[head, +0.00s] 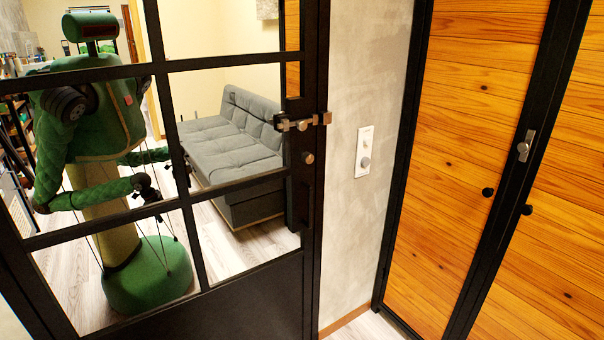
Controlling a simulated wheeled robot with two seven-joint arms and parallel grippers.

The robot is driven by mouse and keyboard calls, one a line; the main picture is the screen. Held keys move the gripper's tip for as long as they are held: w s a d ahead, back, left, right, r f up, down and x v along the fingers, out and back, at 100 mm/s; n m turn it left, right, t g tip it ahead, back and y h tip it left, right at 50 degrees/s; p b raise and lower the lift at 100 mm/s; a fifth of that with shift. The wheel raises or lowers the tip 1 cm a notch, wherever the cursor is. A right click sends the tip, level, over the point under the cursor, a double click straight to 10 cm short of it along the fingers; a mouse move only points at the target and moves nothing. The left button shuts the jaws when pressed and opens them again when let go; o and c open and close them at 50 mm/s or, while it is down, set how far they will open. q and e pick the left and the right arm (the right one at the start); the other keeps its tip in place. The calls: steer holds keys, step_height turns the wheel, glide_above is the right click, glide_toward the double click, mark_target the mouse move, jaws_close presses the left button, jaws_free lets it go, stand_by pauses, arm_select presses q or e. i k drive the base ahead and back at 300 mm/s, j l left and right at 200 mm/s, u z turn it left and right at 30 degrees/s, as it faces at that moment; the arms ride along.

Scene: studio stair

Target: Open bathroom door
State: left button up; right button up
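A black-framed door with large panes (312,60) fills the left and middle of the head view. No label shows which door is the bathroom's. Neither of my grippers shows directly in the head view.
A green robot figure (105,125) appears in the panes; I cannot tell whether it is a reflection. A grey sofa (225,145) also shows in the panes. A white wall switch plate (364,150) is on the grey wall (365,60) between the doors.

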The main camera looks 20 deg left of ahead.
mark_target(152, 187)
steer(key=u, duration=1.25)
